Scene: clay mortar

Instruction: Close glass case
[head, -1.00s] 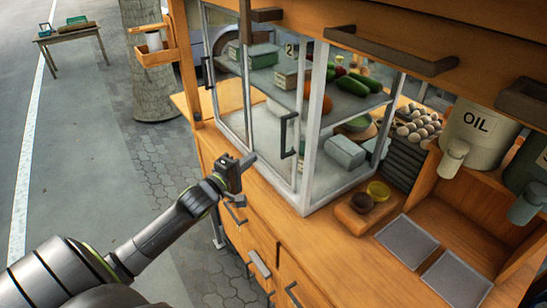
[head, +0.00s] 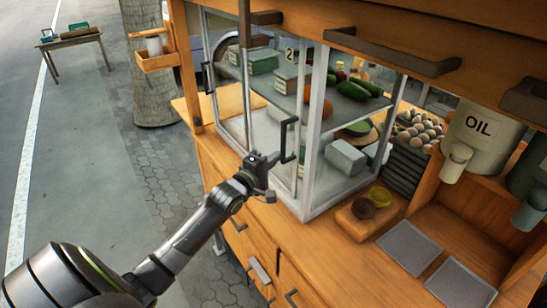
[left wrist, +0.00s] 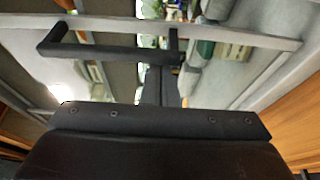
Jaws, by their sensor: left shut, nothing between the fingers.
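The glass case (head: 309,125) has a white frame and stands on the wooden cart counter. A dark bar handle (head: 284,142) is on its front right pane, and another dark handle (head: 208,78) is on the left pane. I cannot tell how far the panes stand open. My left gripper (head: 264,160) is shut and empty, just left of and slightly below the right handle. In the left wrist view, my gripper (left wrist: 160,85) points toward a dark handle (left wrist: 95,50) on a white frame. I cannot tell whether they touch. My right gripper is not in view.
Inside the case are green boxes (head: 263,60) and vegetables (head: 352,89).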

